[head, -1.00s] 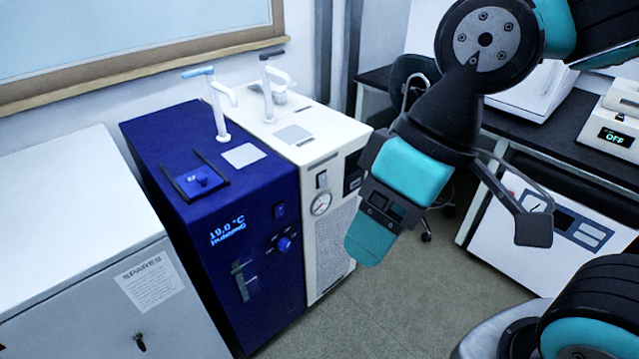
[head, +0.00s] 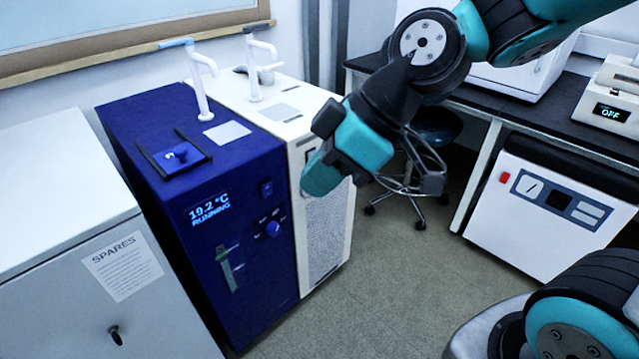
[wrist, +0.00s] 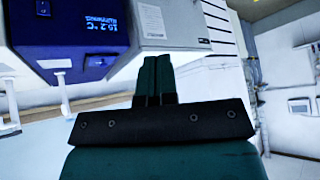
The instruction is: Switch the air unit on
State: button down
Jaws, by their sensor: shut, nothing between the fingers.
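No label that I can read names the air unit. A white cabinet unit (head: 329,238) with a mesh front stands right of the blue unit (head: 250,170) in the head view. My gripper (head: 312,190) is shut and empty, in front of the upper part of the white unit's front and hiding most of its controls there. I cannot tell whether it touches. The wrist view shows the shut teal fingers (wrist: 156,72) with nothing between them. The blue unit (wrist: 75,25) and its lit display appear behind them there.
The blue unit's display (head: 209,213) reads 19.2 °C RUNNING. A grey SPARES cabinet (head: 65,215) stands left. A white floor unit (head: 545,220) with a red switch (head: 505,178) sits under the right bench, where a device (head: 610,112) reads OFF. A stool (head: 415,165) stands behind my arm.

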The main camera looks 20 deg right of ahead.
jog(key=w+d+f+n+t+y+b, duration=0.2)
jog(key=w+f+n+t+b, duration=0.15)
jog(key=w+f+b, duration=0.5)
jog(key=w+d+f+n+t+h+b, duration=0.2)
jog(key=w+d+f+n+t+b, duration=0.4)
jog(key=w+d+f+t+b, duration=0.3)
jog(key=w+d+f+b, duration=0.3)
jog(key=w+d+f, duration=0.2)
jog(key=d+f, duration=0.2)
jog(key=shift+w+d+h+b, duration=0.25)
jog(key=shift+d+h+b, duration=0.1)
jog(key=shift+d, duration=0.3)
jog(key=shift+w+a+n+t, duration=0.1)
jog(key=shift+n+t, duration=0.15)
jog(key=p+x, duration=0.2)
jog(key=x, duration=1.1)
jog(key=shift+w+a, duration=0.2)
jog(key=shift+w, duration=0.15)
jog(key=shift+f, duration=0.1)
